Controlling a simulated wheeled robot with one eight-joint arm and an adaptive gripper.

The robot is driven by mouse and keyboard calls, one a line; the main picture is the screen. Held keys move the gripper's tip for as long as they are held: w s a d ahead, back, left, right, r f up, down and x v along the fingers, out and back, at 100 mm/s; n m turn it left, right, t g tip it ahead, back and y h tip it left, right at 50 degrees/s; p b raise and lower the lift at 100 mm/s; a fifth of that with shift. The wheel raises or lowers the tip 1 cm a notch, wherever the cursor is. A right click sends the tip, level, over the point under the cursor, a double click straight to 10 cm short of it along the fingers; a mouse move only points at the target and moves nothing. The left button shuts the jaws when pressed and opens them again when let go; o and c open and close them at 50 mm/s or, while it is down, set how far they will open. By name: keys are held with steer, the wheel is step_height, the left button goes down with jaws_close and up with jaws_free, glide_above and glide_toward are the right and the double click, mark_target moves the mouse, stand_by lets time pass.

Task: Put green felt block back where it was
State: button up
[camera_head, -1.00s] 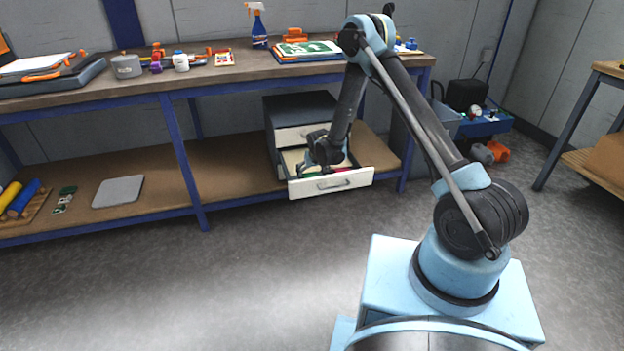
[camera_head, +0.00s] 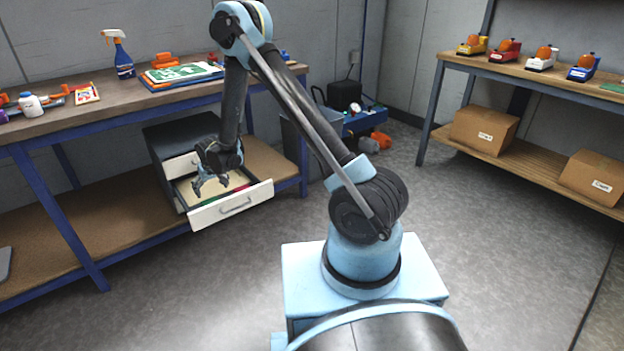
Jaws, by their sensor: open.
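The open drawer (camera_head: 232,205) of a small grey cabinet (camera_head: 180,140) sticks out on the lower shelf of the workbench. Small green and red items show inside it, partly behind the drawer front; I cannot tell whether one is the green felt block. My gripper (camera_head: 211,186) points down over the drawer with its fingers spread and nothing visible between them. A flat green item (camera_head: 612,88) lies at the right edge on the far shelf's top; I cannot tell what it is.
The workbench (camera_head: 120,112) holds a spray bottle (camera_head: 118,55) and a green-and-white sign (camera_head: 182,72). The floor at right is clear.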

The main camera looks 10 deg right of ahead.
steer(key=s+d+r+m+h, duration=0.1)
steer(key=s+d+r+m, duration=0.15)
steer(key=d+r, duration=2.05)
steer(key=s+d+r+m, duration=0.1)
steer(key=s+d+r, duration=0.2)
steer(key=s+d, duration=0.35)
steer(key=s+d+r, duration=0.4)
steer(key=s+d, duration=0.1)
steer(key=d, duration=0.2)
steer(key=s+d+f, duration=0.1)
steer(key=s+d, duration=0.3)
steer(key=s, duration=0.3)
steer(key=s+d+f+m+g+h, duration=0.1)
steer(key=s+d, duration=0.3)
steer(key=s, duration=0.4)
steer(key=s+d+f+m, duration=0.1)
steer(key=s+d, duration=0.3)
steer(key=s, duration=0.4)
steer(key=shift+s+d+f+g, duration=0.2)
steer(key=shift+d+f+g, duration=0.1)
steer(key=shift+f, duration=0.3)
steer(key=shift+m, duration=0.25)
steer(key=shift+w+f, duration=0.2)
steer(key=shift+w, duration=0.3)
